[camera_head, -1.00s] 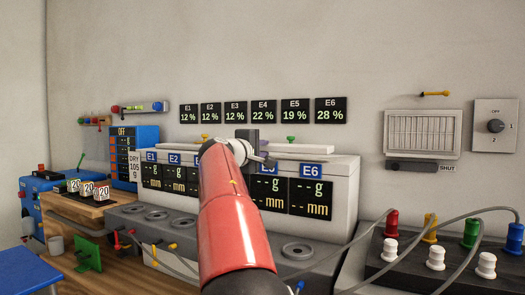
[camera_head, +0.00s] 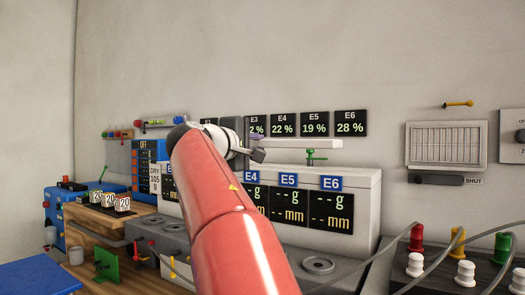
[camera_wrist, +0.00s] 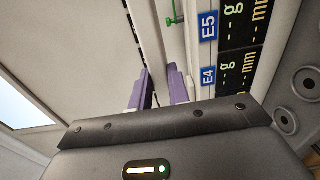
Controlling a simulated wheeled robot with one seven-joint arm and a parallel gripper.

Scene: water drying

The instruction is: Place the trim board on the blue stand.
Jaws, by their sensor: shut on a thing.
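The trim board, a long white bar, shows in the head view (camera_head: 310,144) to the right of my gripper, raised above the white instrument's top. In the wrist view it runs away between the purple fingers (camera_wrist: 152,45). My gripper (camera_wrist: 157,75) is shut on it. In the head view my red arm hides most of the gripper and the board's left part. A blue flat-topped thing (camera_head: 35,278) at the lower left may be the blue stand; only part of it is in view.
The white instrument (camera_head: 362,195) with black displays stands below the board. Wooden block with white cubes (camera_head: 108,220) and a green bracket (camera_head: 107,263) stand left. Coloured posts with cables (camera_head: 457,240) stand right.

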